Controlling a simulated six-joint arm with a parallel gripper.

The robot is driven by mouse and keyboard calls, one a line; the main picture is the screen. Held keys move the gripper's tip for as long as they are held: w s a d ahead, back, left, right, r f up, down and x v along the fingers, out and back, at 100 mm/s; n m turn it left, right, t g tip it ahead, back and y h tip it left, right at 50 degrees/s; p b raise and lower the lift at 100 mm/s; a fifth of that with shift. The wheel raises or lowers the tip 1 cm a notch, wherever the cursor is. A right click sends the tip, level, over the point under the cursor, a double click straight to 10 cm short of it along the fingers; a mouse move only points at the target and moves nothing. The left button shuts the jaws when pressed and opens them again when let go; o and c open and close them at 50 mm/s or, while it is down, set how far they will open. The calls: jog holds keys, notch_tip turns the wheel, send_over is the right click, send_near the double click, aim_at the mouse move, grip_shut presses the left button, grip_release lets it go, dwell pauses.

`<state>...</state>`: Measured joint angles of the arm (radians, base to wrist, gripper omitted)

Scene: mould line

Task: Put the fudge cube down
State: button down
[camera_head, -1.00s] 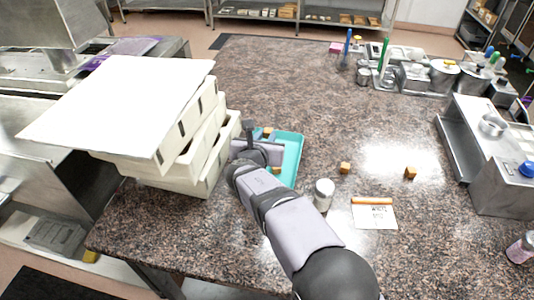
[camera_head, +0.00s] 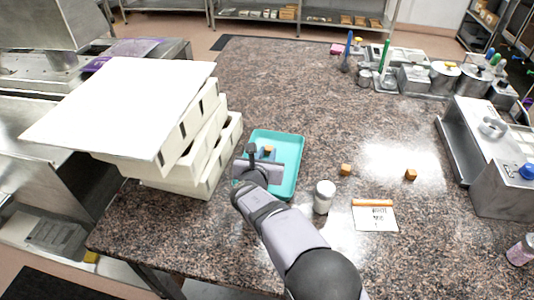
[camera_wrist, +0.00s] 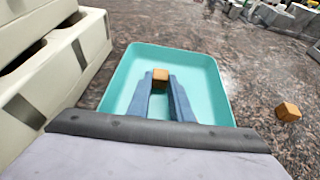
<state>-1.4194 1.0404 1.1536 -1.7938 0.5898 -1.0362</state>
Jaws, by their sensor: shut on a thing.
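My gripper (camera_head: 266,152) is over the teal tray (camera_head: 291,181), beside the stack of pale moulds. In the wrist view, its two blue fingers (camera_wrist: 161,80) are shut on a brown-orange fudge cube (camera_wrist: 160,73) at their tips. The cube also shows as a small orange patch in the head view (camera_head: 268,149). It is inside the outline of the tray, whose rim shows in the wrist view (camera_wrist: 207,62). I cannot tell whether the cube touches the tray floor. My wrist hides the tray's near left part.
Two more cubes, one left (camera_head: 346,169) and one right (camera_head: 411,175), lie on the speckled counter. The mould stack (camera_head: 215,160) is close on the left. The counter behind the tray is clear.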

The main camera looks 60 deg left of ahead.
jog(key=shift+f, duration=0.15)
jog(key=c, duration=1.6)
grip_release()
jog(key=shift+r, duration=0.25)
jog(key=shift+s+d+r, duration=0.1)
jog(key=shift+s+d, duration=0.2)
jog(key=shift+s, duration=0.05)
jog(key=b+v, duration=0.3)
jog(key=v, duration=0.8)
jog(key=shift+d, duration=0.1)
